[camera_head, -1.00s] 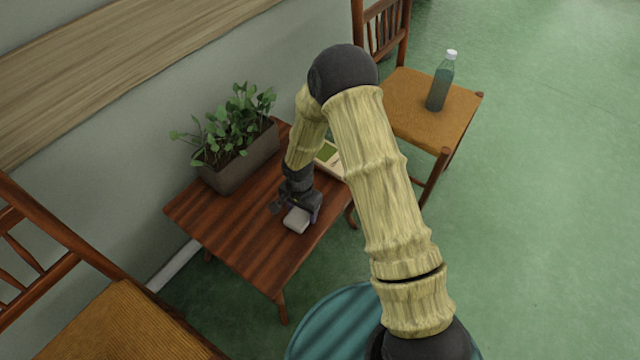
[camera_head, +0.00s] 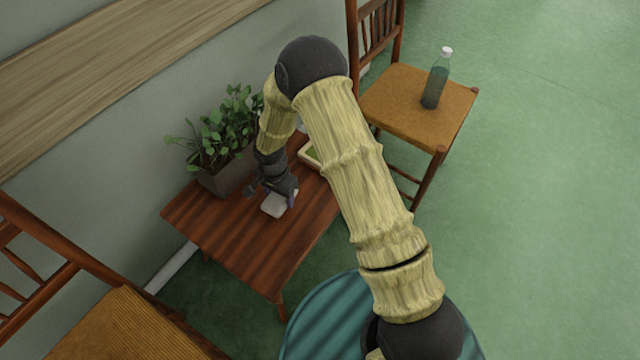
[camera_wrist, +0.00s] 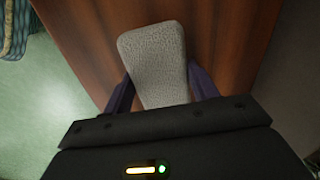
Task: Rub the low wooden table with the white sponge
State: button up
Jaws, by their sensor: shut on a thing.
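The white sponge (camera_head: 274,205) is a pale rounded block at the low wooden table's top. In the wrist view the sponge (camera_wrist: 155,60) sits between the two dark fingers. My gripper (camera_head: 278,196) is shut on it, reaching down from above; it also shows in the wrist view (camera_wrist: 160,90). The low wooden table (camera_head: 240,245) is reddish brown with darker stripes, and its bare wood (camera_wrist: 225,35) lies beneath the sponge in the wrist view. I cannot tell for sure whether the sponge touches the wood.
A planter with a leafy plant (camera_head: 218,140) stands on the table's wall side. A light-framed, green-centred object (camera_head: 310,154) lies at its far end, partly behind my arm. A chair (camera_head: 415,105) beyond holds a bottle (camera_head: 435,80). Another chair (camera_head: 120,325) stands front left.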

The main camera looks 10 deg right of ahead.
jog(key=r+p, duration=0.2)
jog(key=shift+s+a+r, duration=0.2)
jog(key=shift+a+r, duration=0.1)
jog(key=shift+r, duration=0.1)
jog(key=shift+d+r+p, duration=0.1)
jog(key=shift+r+p, duration=0.75)
jog(key=shift+r, duration=0.35)
jog(key=shift+w+d, duration=0.1)
jog(key=shift+w+d+r, duration=0.1)
jog(key=shift+d, duration=0.2)
jog(key=w+d+r+n, duration=0.1)
jog(key=d+r+n, duration=0.2)
jog(key=d, duration=0.6)
jog(key=d+r+n, duration=0.4)
jog(key=d, duration=0.5)
jog(key=shift+w+d+r+n, duration=0.15)
jog(key=shift+w+d+n, duration=0.15)
jog(key=shift+w+d, duration=0.1)
jog(key=shift+a, duration=0.15)
